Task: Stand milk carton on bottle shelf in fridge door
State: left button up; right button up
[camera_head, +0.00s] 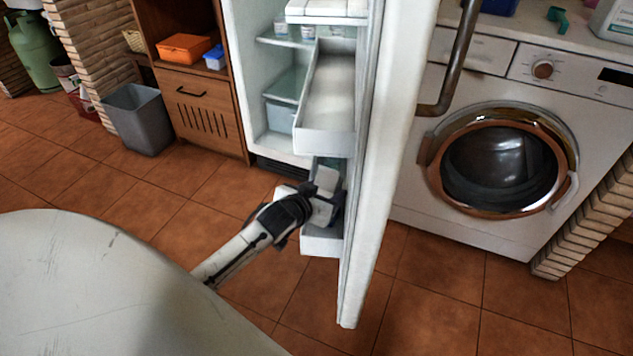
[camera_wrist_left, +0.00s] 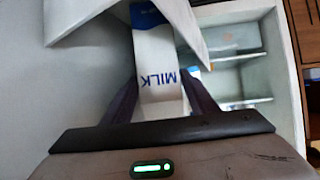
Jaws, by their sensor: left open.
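The milk carton (camera_wrist_left: 156,50), white with blue parts and the word MILK, shows in the left wrist view between the two dark fingers of my left gripper (camera_wrist_left: 160,88). The lettering is upside down in that view. My left gripper (camera_head: 326,196) is open, with a finger on each side of the carton. In the head view it reaches into the fridge door at the low bottle shelf (camera_head: 320,243), below a larger white door bin (camera_head: 325,142). The carton's base is hidden, so its contact with the shelf cannot be seen. My right gripper is out of view.
The open fridge door (camera_head: 385,150) stands edge-on, with a metal handle (camera_head: 459,60) on its outer side. The fridge interior (camera_head: 250,80) is left of it, a washing machine (camera_head: 530,110) right. A grey bin (camera_head: 140,118) stands at left. The tiled floor between is clear.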

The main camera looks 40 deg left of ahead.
pick_arm(q)
jog(key=p+v, duration=0.3)
jog(key=v, duration=0.8)
jog(key=s+d+f+m+g+h, duration=0.1)
jog(key=s+d+f+h, duration=0.1)
jog(key=s+d, duration=0.6)
jog(key=s+d+f+m+g+h, duration=0.1)
jog(key=s+d+f+m+h, duration=0.1)
jog(key=s+d, duration=0.7)
jog(key=shift+d+f+m+g+h, duration=0.3)
jog(key=shift+d+f+h, duration=0.35)
jog(key=shift+d, duration=0.45)
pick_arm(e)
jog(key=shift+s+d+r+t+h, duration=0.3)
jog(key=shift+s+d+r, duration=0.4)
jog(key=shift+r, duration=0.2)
